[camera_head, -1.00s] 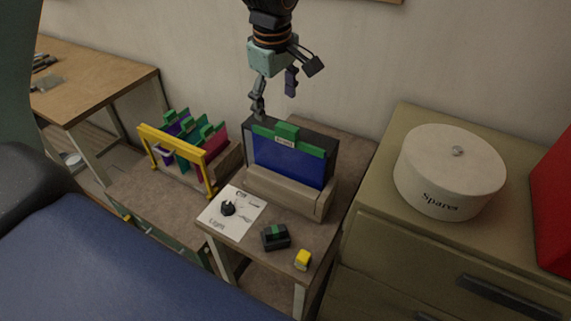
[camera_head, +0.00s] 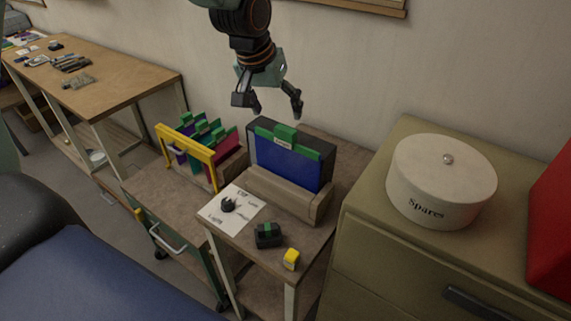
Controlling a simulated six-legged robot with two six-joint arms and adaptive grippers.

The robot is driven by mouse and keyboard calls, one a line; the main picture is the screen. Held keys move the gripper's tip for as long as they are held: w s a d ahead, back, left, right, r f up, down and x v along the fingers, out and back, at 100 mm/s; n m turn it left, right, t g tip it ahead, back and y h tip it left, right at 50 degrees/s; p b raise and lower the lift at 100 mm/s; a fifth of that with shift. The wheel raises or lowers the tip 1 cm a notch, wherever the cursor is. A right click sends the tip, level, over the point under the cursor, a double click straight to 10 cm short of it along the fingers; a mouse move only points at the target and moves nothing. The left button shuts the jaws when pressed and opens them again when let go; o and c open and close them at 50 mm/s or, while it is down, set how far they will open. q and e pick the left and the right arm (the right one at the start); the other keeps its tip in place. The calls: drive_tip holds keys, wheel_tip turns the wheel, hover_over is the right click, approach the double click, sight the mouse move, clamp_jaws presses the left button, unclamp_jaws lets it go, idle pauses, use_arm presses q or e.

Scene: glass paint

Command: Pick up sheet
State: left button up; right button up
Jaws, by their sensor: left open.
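A blue sheet (camera_head: 283,167) with a green top edge and a raised green grip tab (camera_head: 285,134) stands upright in a beige holder (camera_head: 264,191) on the small table. A small label is on the green edge. My left gripper (camera_head: 277,112) hangs above the sheet's top edge in the picture, fingers spread and pointing down, with nothing between them. It looks apart from the tab; the exact depth gap is hard to tell. More sheets in purple, teal and pink (camera_head: 223,146), with green tabs, stand in a yellow-framed rack (camera_head: 187,146) to the left. My right gripper is out of view.
A paper with a black knob (camera_head: 228,205), a small black-and-green block (camera_head: 268,235) and a yellow block (camera_head: 291,259) occupy the table's front. A round "Spares" box (camera_head: 440,185) stands on a cabinet at right. A wooden bench (camera_head: 110,84) is at left. The wall is close behind.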

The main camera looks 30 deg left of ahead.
sight(284, 130)
use_arm(q)
drive_tip(key=w+f+m, duration=0.1)
drive_tip(key=f, duration=0.1)
drive_tip(key=w+f+m, duration=0.1)
drive_tip(key=f, duration=0.1)
drive_tip(key=f+m, duration=0.1)
drive_tip(key=f, duration=0.1)
drive_tip(key=shift+w+d+f+p, duration=0.15)
drive_tip(key=shift+w+f+p, duration=0.25)
drive_tip(key=shift+d+f, duration=0.15)
drive_tip(key=shift+f, duration=0.1)
drive_tip(key=shift+w, duration=0.1)
